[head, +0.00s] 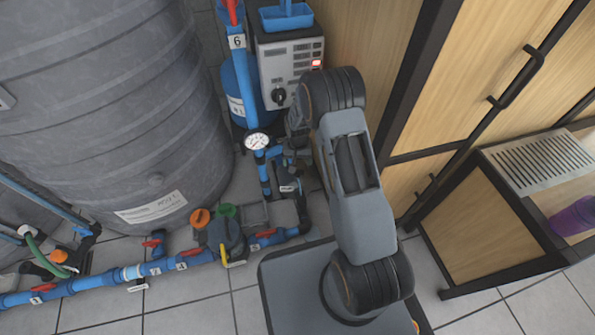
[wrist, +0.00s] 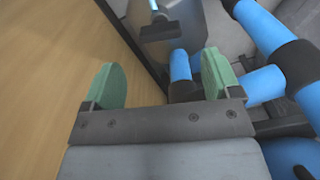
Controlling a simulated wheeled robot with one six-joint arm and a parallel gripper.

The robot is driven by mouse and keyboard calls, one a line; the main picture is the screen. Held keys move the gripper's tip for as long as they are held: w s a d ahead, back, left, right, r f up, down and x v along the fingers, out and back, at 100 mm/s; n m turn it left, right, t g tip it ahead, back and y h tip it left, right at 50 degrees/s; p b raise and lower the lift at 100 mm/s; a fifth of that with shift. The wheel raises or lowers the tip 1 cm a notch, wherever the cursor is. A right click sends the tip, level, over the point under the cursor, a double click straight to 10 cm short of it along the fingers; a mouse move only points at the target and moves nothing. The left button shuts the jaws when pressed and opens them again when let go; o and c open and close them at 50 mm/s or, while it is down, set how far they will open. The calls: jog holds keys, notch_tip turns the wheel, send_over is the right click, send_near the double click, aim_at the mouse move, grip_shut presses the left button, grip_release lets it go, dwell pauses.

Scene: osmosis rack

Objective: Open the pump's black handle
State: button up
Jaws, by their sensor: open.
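My gripper (wrist: 160,82) is open and empty in the wrist view, with two green fingertips spread apart. Beyond them, toward the top, a short black bar (wrist: 159,33) that looks like a handle sits in front of a dark grey body. The bar is apart from both fingers. In the head view my arm hides most of the gripper. Dark fittings, which may belong to the pump (head: 289,186), show left of my arm. I cannot tell which part there is the black handle.
A grey control box (head: 290,72) with a black knob stands behind my arm. A pressure gauge (head: 257,141) and blue pipes are to the left. A large grey tank (head: 110,100) fills the left side. Wooden cabinets (head: 500,70) close off the right.

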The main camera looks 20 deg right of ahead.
aim_at(297, 171)
notch_tip(297, 171, down, 7)
jog(key=b, duration=0.3)
jog(key=shift+f, duration=0.1)
jog(key=shift+c, duration=0.5)
jog(key=c, duration=0.8)
jog(key=shift+n, duration=0.3)
jog(key=n+p, duration=0.1)
jog(key=n, duration=0.2)
jog(key=shift+n, duration=0.3)
jog(key=shift+n+p, duration=0.6)
jog(key=shift+n, duration=1.6)
